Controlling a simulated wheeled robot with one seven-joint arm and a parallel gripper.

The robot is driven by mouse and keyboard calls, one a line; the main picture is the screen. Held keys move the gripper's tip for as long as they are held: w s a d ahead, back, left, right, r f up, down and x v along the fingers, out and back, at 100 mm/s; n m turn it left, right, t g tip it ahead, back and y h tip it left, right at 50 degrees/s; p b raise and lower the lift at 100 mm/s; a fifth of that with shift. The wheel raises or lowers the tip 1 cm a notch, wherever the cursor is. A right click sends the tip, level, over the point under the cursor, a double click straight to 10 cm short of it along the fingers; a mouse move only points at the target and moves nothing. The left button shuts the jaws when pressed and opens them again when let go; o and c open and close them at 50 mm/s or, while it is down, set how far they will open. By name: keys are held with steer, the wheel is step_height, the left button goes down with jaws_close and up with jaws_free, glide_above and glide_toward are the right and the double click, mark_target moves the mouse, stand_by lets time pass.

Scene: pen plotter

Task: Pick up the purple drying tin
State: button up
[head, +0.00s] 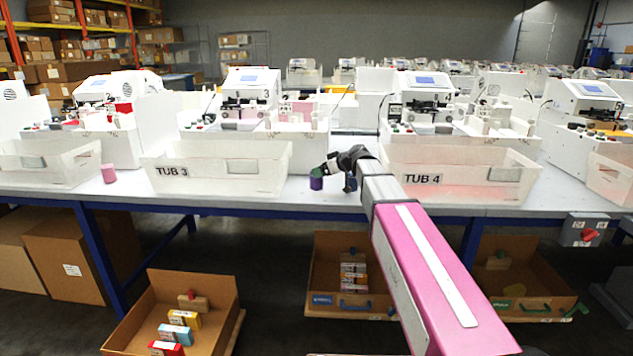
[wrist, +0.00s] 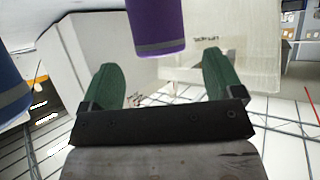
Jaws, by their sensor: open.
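The purple drying tin (head: 316,183) stands on the table near its front edge, in the gap between TUB 3 and TUB 4. In the wrist view the tin (wrist: 156,27) shows at the top, in line with the gap between my fingers. My gripper (wrist: 159,62) is open, with one green finger to each side of that gap and nothing held. In the head view my gripper (head: 319,171) is at the tin, and a green finger overlaps its top. I cannot tell whether a finger touches it. The tin's far end is cut off in the wrist view.
TUB 3 (head: 215,180) stands left of the tin and TUB 4 (head: 460,185) right of it. A pink tin (head: 109,173) stands farther left. A blue cylinder (wrist: 12,90) shows at the wrist view's left edge. Plotter machines stand behind the tubs, open boxes on the floor.

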steer(key=x, duration=0.4)
steer(key=shift+a+f, duration=0.1)
steer(key=shift+a, duration=0.1)
steer(key=c, duration=1.1)
steer(key=shift+o, duration=0.2)
